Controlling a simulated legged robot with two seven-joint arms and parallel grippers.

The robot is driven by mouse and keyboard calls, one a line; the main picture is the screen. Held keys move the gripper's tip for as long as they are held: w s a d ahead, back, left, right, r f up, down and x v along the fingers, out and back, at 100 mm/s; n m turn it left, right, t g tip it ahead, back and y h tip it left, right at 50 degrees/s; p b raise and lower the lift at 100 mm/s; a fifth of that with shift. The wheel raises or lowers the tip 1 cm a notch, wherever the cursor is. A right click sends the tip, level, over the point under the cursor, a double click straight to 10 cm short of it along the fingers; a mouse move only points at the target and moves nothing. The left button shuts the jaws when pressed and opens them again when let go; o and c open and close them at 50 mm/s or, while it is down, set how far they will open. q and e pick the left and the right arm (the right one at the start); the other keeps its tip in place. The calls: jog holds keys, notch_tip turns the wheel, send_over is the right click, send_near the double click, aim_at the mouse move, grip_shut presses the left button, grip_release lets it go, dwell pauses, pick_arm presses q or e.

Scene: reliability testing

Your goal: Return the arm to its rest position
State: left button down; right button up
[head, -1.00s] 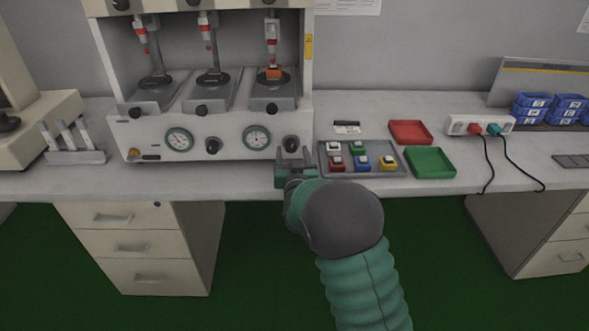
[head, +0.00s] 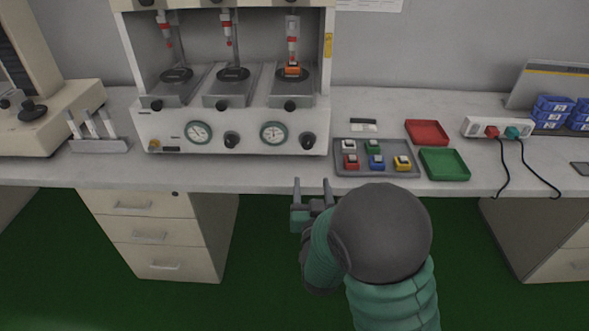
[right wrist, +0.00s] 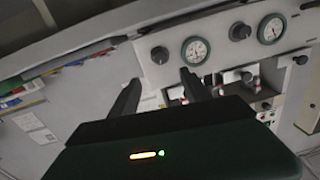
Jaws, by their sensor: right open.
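My right gripper (head: 312,189) is open and empty in the head view. It is just off the bench's front edge, below the right-hand knob of the white test machine (head: 170,128). In the right wrist view its two dark fingers (right wrist: 160,92) are spread apart with nothing between them, and the machine's gauges show beyond them. My right arm (head: 380,235), with a dark round joint and green ribbed sleeve, comes up from the bottom. My left gripper does not show.
A grey tray (head: 377,171) with several coloured blocks lies right of the machine. A red tray (head: 427,132), a green tray (head: 444,163) and a power strip (head: 497,129) with cables stand farther right. An orange block (head: 292,70) sits in the machine's right station. Drawers (head: 150,236) stand below.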

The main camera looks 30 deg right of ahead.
jog(key=s+a+f+n+g+y, duration=0.45)
jog(key=a+f+g+y, duration=0.2)
jog(key=a+f, duration=0.4)
jog(key=s+a+f+n+g+y, duration=0.1)
jog(key=s+a+f+g, duration=0.15)
jog(key=s, duration=0.45)
jog(key=s+a+f+n+g+y, duration=0.1)
jog(key=s+f+g, duration=0.1)
jog(key=s+g, duration=0.3)
notch_tip(320, 180, up, 24)
jog(key=s+p, duration=0.1)
jog(key=p, duration=2.3)
jog(key=shift+r+t+p, duration=0.25)
jog(key=shift+t+p, duration=0.05)
jog(key=shift+t, duration=0.1)
jog(key=shift+s, duration=0.15)
